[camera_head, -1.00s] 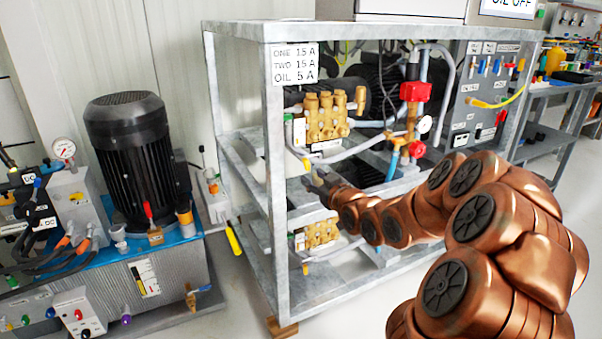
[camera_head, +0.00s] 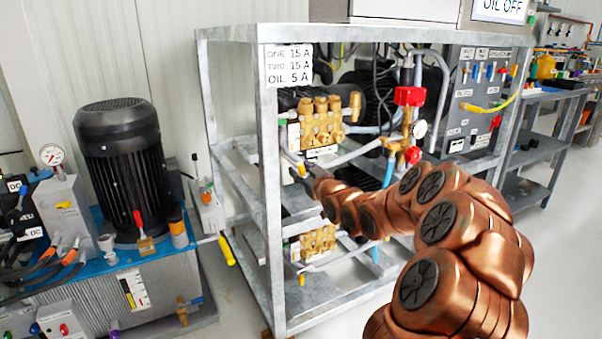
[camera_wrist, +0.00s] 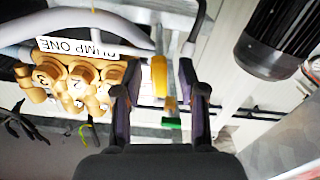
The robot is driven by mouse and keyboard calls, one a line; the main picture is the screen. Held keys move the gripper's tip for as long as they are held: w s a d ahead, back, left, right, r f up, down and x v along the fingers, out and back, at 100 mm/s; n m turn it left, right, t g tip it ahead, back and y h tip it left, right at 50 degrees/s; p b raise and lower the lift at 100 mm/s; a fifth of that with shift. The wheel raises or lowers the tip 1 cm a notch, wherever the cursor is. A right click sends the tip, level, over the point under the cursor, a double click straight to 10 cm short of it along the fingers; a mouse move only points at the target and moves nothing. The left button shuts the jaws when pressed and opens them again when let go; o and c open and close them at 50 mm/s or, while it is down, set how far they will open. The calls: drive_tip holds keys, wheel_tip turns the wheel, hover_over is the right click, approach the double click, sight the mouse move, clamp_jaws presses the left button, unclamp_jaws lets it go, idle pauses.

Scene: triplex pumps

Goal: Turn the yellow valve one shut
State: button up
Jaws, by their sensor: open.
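The yellow valve (camera_wrist: 159,76) has a short yellow handle beside the pump with the PUMP ONE label (camera_wrist: 80,47). In the head view the valve (camera_head: 302,169) is small, below the brass upper pump (camera_head: 321,122) behind the rack's front post. My gripper (camera_wrist: 160,88) is open, with one dark finger on each side of the yellow handle in the wrist view. I cannot tell whether either finger touches it. In the head view my gripper (camera_head: 303,180) is at the valve, reaching into the rack from the right, its tips small and partly lost against the shelf.
The grey metal rack (camera_head: 268,200) frames the pumps, with its post close to my gripper. A second brass pump (camera_head: 318,240) sits lower. A red fitting (camera_head: 409,96) and pipes stand right of the valve. A black motor (camera_head: 120,150) stands left. Free floor lies at the right.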

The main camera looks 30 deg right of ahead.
drive_tip(key=shift+w, duration=0.35)
clamp_jaws()
idle(0.3)
